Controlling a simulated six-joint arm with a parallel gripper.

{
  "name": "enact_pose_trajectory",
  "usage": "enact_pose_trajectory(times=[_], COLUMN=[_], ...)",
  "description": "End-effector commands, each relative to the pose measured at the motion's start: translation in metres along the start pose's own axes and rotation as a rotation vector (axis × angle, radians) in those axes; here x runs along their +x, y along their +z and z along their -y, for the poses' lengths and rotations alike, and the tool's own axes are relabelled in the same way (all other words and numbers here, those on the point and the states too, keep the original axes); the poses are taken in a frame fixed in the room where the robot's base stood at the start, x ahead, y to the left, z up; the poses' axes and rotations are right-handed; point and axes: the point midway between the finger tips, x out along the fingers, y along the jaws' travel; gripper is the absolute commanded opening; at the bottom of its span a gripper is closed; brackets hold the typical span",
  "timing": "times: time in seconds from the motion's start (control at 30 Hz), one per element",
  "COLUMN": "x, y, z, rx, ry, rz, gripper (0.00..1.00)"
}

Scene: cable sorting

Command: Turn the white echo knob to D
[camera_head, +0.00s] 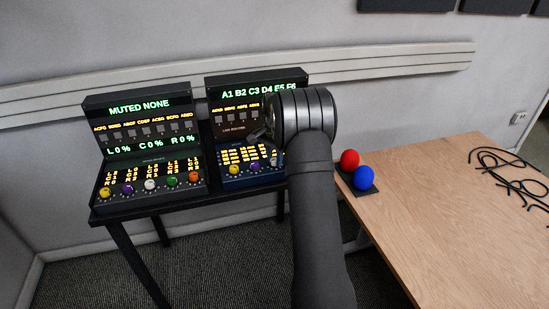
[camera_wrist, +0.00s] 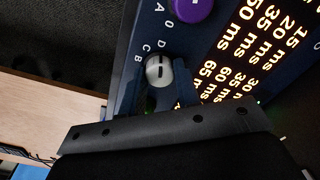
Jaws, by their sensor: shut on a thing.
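The white knob (camera_wrist: 158,70) sits on the blue panel in the wrist view, with a dark pointer line across its cap. The letters B, C and D are printed beside it. I cannot tell exactly which letter the line points at. My gripper (camera_wrist: 160,86) is shut on the white knob, one finger on each side. In the head view my arm reaches over the right console (camera_head: 222,181) and hides much of its right side. The knob is largely blocked there.
A purple knob (camera_wrist: 192,8) is close beside the white one. The left console (camera_head: 104,208) has several coloured knobs, including another white one. A wooden table (camera_head: 440,225) on the right holds red (camera_head: 349,159) and blue (camera_head: 364,177) balls and black cables (camera_head: 515,175).

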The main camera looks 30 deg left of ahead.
Motion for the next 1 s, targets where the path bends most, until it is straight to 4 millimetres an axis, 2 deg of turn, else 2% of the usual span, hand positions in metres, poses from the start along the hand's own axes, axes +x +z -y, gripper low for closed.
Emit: enact_pose_trajectory(times=[0.47,0.5,0.6,0.87,1.0], x=[-0.001,-0.001,-0.001,-0.001,-0.01], y=[0.0,0.0,0.0,0.0,0.0], z=[0.0,0.0,0.0,0.0,0.001], rx=[0.013,0.013,0.012,0.012,0.012], ry=[0.0,0.0,0.0,0.0,-0.002], rz=[0.0,0.0,0.0,0.0,-0.002], gripper=[0.07,0.35,0.51,0.51,0.51])
